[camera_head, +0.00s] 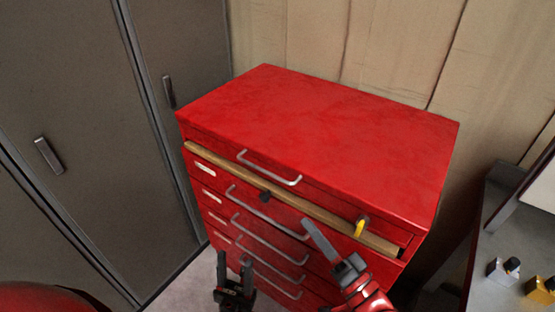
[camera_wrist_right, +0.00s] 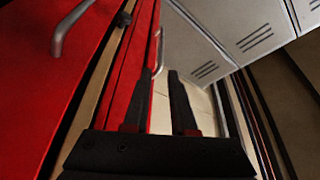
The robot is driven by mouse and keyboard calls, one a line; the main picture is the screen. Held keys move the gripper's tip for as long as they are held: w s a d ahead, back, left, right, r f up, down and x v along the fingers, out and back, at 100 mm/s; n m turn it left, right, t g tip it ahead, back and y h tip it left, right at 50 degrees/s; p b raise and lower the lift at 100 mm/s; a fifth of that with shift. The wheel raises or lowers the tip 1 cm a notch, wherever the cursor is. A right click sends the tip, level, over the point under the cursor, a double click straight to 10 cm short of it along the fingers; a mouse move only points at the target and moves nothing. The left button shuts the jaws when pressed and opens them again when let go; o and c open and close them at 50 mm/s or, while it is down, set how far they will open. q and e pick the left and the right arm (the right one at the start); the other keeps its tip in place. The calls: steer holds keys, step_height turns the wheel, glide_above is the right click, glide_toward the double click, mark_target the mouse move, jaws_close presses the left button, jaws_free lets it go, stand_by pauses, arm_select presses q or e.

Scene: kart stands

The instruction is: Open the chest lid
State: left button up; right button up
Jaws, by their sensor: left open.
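The red chest (camera_head: 225,160) stands against the back wall in the head view. Its lid (camera_head: 330,120) lies flat and closed, with a metal handle (camera_head: 268,168) on the upper front. My left gripper (camera_head: 234,270) is open and empty, low in front of the drawers. My right gripper (camera_head: 312,232) is in front of the upper drawers, below and right of the lid handle. In the right wrist view its two dark fingers (camera_wrist_right: 160,95) stand apart with nothing between them, beside the chest's red front (camera_wrist_right: 40,70).
Grey lockers (camera_head: 70,110) stand close on the left. A grey bench (camera_head: 490,240) with small objects (camera_head: 502,270) is at right.

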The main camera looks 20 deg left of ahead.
steer(key=p, duration=0.3)
glide_toward(265, 170)
steer(key=x, duration=0.9)
steer(key=shift+w+a+f, duration=0.1)
steer(key=shift+w+a, duration=0.25)
jaws_close()
steer(key=shift+f, duration=0.1)
stand_by(0.5)
